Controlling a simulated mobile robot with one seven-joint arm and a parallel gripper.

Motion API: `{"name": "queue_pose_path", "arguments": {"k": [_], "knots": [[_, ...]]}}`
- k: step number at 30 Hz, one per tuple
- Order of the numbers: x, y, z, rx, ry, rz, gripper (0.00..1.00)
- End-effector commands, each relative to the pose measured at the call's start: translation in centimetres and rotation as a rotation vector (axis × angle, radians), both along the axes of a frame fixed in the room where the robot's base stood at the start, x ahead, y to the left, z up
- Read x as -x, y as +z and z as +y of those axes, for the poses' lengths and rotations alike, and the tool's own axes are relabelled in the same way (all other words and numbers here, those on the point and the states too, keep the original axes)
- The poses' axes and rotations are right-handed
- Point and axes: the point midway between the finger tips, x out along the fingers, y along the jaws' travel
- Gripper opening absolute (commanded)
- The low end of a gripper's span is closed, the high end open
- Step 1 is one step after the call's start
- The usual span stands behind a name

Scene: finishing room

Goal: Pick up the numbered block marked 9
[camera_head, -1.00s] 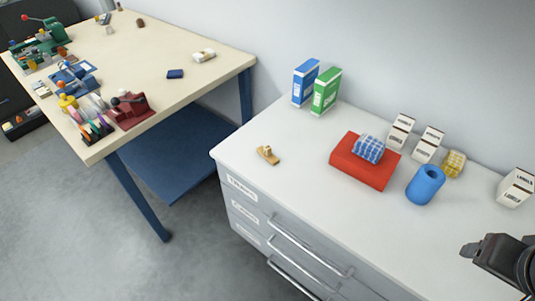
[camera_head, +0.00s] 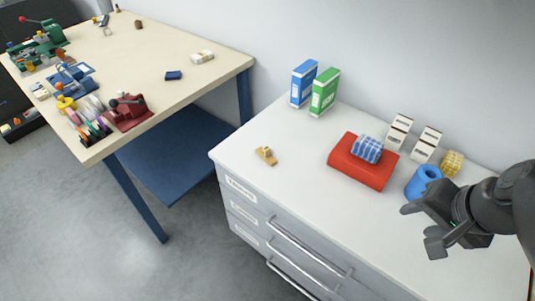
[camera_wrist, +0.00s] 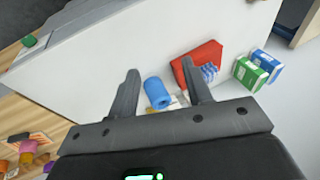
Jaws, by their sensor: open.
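I cannot make out a block marked 9 in either view; no number is readable on any object. My gripper (camera_head: 422,229) is open and empty at the right of the head view, above the white drawer cabinet's top (camera_head: 300,180), just in front of a blue cylinder (camera_head: 420,184). In the wrist view my two fingers (camera_wrist: 160,68) stand apart with nothing between their tips. The blue cylinder shows there too (camera_wrist: 157,93), beyond the fingers, with the red box (camera_wrist: 203,55) partly behind the right finger.
On the cabinet are a red box (camera_head: 350,168) bearing a blue checked bundle (camera_head: 367,149), white boxes (camera_head: 398,132), a yellow checked bundle (camera_head: 452,163), binders (camera_head: 323,93) and a small brass item (camera_head: 266,155). A wooden workbench (camera_head: 170,50) holds tools. Orange and purple items (camera_wrist: 28,147) show lower left.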

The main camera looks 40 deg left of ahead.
Motion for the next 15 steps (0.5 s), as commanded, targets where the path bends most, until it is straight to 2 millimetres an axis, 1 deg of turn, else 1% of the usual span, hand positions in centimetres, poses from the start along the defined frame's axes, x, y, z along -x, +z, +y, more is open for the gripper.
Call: {"name": "queue_pose_path", "arguments": {"k": [1, 3, 15], "knots": [[-0.5, -0.7, 1.8, -0.049, 0.003, 0.049, 0.45], [-1.1, -1.4, 4.3, -0.119, 0.001, 0.109, 0.45], [-3.5, -4.7, 18.0, -0.521, -0.084, 0.481, 0.45]]}}
